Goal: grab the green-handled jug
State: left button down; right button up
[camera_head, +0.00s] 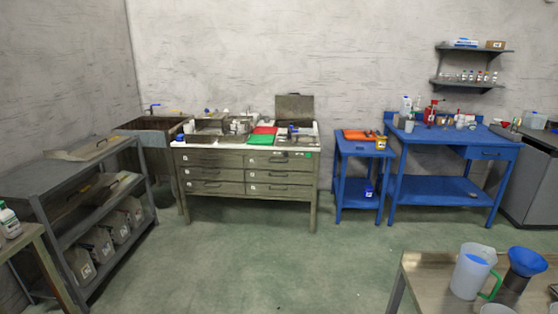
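The green-handled jug (470,272) is a translucent, pale jug with a green handle on its right side. It stands upright on a brownish table (423,269) at the lower right of the head view. A blue funnel-shaped thing (526,262) stands close to its right, by the handle. Neither of my grippers shows in the head view.
The green floor in the middle is clear.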

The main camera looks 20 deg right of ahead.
aim_at(475, 263)
jog(key=i+z, duration=0.15)
jog(key=z, duration=0.25)
jog(key=i+j+z, duration=0.1)
jog(key=z, duration=0.3)
jog(key=i+j+z, duration=0.15)
jog(key=z, duration=0.2)
jog(key=i+j+z, duration=0.1)
jog(key=z, duration=0.3)
jog(key=i+j+z, duration=0.15)
jog(key=z, duration=0.2)
jog(key=i+j+z, duration=0.1)
jog(key=j+z, duration=0.25)
jog(key=i+j+z, duration=0.1)
jog(key=j+z, duration=0.5)
jog(key=j, duration=0.3)
jog(key=j+z, duration=0.3)
jog(key=j, duration=0.25)
jog(key=i+j, duration=0.05)
